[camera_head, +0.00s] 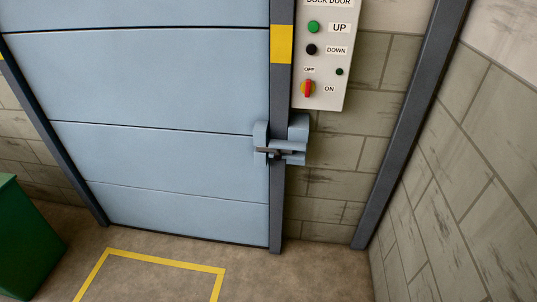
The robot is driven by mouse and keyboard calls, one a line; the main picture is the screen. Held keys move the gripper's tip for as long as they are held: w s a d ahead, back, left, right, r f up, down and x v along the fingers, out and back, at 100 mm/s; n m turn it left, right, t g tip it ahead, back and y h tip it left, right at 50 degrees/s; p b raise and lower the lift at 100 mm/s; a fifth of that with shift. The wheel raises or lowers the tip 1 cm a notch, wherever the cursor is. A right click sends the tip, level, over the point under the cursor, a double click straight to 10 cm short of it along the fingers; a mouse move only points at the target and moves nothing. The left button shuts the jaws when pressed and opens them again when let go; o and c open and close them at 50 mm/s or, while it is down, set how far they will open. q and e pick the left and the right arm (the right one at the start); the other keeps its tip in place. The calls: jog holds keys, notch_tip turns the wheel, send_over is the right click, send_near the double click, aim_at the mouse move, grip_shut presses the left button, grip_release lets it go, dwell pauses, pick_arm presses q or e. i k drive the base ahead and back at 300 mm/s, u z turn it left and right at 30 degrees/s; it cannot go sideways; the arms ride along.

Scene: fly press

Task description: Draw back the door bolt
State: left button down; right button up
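The door bolt (278,151) is a small blue-grey slide bolt with a dark part on its front. It sits at the right edge of the light-blue panelled dock door (160,85), across the dark door post (279,205). The bolt appears to span from the door side to the post side, but it is too small to tell its exact position. Neither of my grippers shows in the head view.
A dock door control box (322,55) with UP and DOWN buttons and a red-and-yellow switch is mounted above the bolt. A green bin (27,240) stands at the lower left. Yellow floor lines (165,260) mark bare floor before the door. A block wall closes the right side.

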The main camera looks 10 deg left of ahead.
aim_at(277, 156)
jog(key=z, duration=0.3)
jog(key=i, duration=1.05)
jog(key=u, duration=0.35)
